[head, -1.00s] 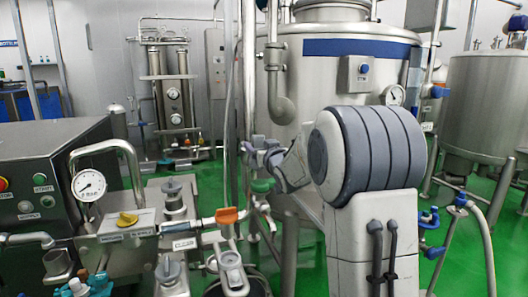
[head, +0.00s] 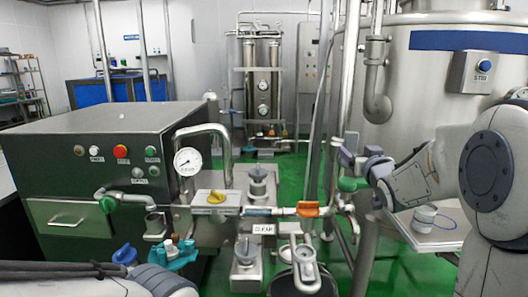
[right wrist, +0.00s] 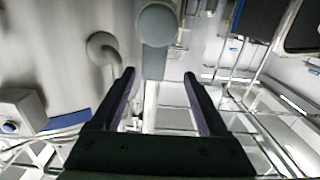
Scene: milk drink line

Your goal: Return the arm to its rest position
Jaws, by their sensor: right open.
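My right gripper (head: 350,150) shows at the right of the middle in the head view, at the end of my pale grey right arm (head: 425,180). Its dark purple fingers are apart, just above a green handle (head: 350,184) on the pipework; I cannot tell whether they touch it. In the right wrist view the two fingers of this gripper (right wrist: 158,78) stand wide apart with nothing held between them. A grey round-ended part (right wrist: 157,25) shows beyond the fingertips. A link of my left arm (head: 165,283) shows at the bottom left of the head view; its gripper is not visible.
A control box (head: 85,165) with buttons stands at left. A pressure gauge (head: 187,161), a yellow handle (head: 210,197) and an orange handle (head: 308,208) sit on the pipework. A large steel tank (head: 430,90) stands behind my right arm. Green floor (head: 300,167) shows farther back.

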